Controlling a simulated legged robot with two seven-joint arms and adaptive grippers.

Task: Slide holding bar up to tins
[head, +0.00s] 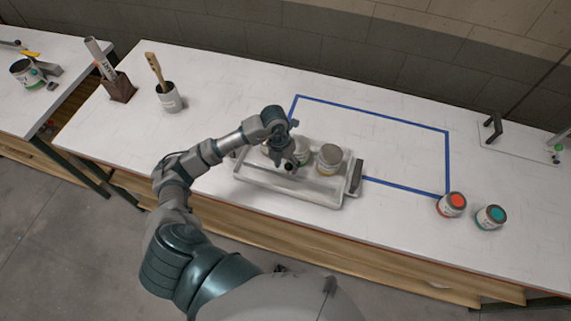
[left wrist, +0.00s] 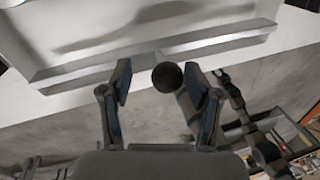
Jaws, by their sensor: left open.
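A light grey tray (head: 254,180) holds several tins, the clearest a grey-lidded tin (head: 329,158); my gripper partly hides the others. My left gripper (head: 288,162) is over the tray. In the left wrist view my left gripper (left wrist: 160,85) is open, with a dark round knob (left wrist: 167,76) between its fingertips, not gripped. A long grey bar (left wrist: 90,73) runs across just beyond the fingertips and seems to be the holding bar; I cannot tell whether the knob joins it. My right gripper is not in view.
The tray has a dark handle (head: 357,177) on its right. Blue tape (head: 447,160) marks a clear area behind. A brush cup (head: 170,99) and a dark holder (head: 119,89) stand at left.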

